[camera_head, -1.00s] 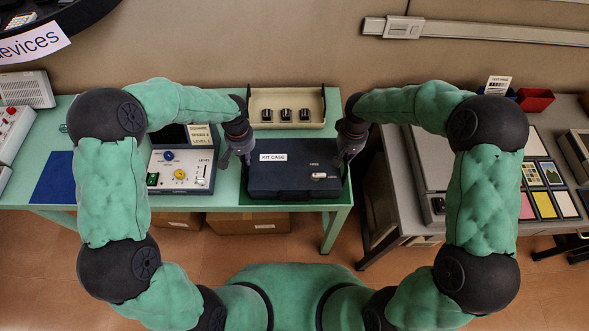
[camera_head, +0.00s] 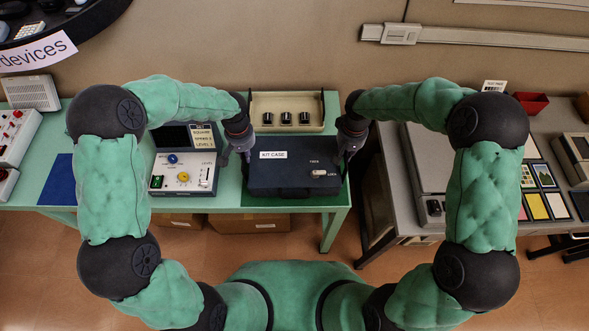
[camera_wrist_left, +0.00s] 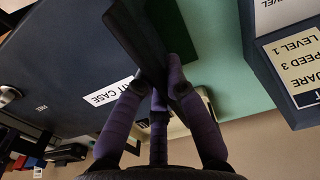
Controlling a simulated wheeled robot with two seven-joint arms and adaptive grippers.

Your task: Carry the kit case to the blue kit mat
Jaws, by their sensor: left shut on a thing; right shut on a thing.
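The kit case (camera_head: 292,174) is a dark blue box with a white label and a latch on its front part. It is held between my two grippers over a green mat (camera_head: 300,203) at the right end of the green table. My left gripper (camera_head: 246,157) is shut on the case's left side. In the left wrist view its fingers (camera_wrist_left: 165,85) close on a dark part beside the case (camera_wrist_left: 75,60). My right gripper (camera_head: 342,157) is shut on the case's right side; its fingertips are partly hidden. The blue kit mat (camera_head: 57,180) lies bare at the table's left, partly behind my left arm.
A control device (camera_head: 183,176) with knobs and a sign stands between the case and the blue mat. A beige tray (camera_head: 287,100) with several black knobs is behind the case. A red-buttoned panel (camera_head: 15,130) is left of the mat. A grey table (camera_head: 392,170) stands right.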

